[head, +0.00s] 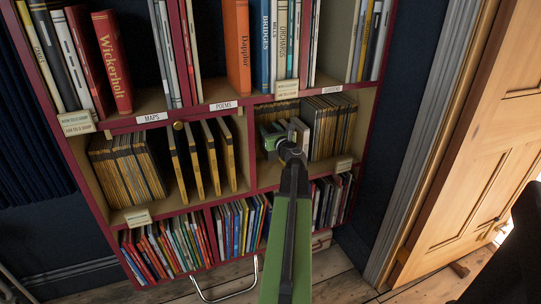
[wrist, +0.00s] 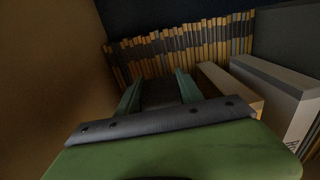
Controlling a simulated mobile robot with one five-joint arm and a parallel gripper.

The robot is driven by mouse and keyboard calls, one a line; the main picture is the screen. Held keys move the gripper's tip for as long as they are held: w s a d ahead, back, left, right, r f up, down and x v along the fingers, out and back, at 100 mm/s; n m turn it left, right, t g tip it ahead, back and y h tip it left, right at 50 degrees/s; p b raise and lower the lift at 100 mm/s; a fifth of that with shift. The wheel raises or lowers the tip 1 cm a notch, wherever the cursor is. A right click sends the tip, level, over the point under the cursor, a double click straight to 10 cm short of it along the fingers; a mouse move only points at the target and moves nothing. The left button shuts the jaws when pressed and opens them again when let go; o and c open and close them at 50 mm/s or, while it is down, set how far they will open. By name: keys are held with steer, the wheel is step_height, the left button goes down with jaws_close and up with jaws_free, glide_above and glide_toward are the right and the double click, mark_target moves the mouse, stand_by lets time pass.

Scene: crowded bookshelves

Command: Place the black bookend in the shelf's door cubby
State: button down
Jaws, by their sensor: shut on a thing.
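My gripper (head: 272,138) is inside the middle-row cubby (head: 268,176) on the right, the side nearer the door. In the wrist view its two green fingers (wrist: 159,92) are closed on the dark bookend (wrist: 160,94), which shows as a black shape between them. Most of the bookend is hidden by my gripper, and in the head view I cannot make it out. I cannot tell whether it touches the cubby floor.
A row of yellow and grey spines (wrist: 185,48) stands behind my fingers. A pale block-like book (wrist: 275,88) and a tan one (wrist: 232,88) stand close to their right. The cubby's left wall (wrist: 50,70) is at left. A wooden door (head: 480,140) is right of the shelf.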

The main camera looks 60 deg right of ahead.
step_height(320, 180, down, 7)
steer(key=b, duration=0.5)
steer(key=shift+r, duration=0.4)
steer(key=shift+f, duration=0.1)
steer(key=c, duration=0.8)
jaws_free()
steer(key=shift+o, duration=0.2)
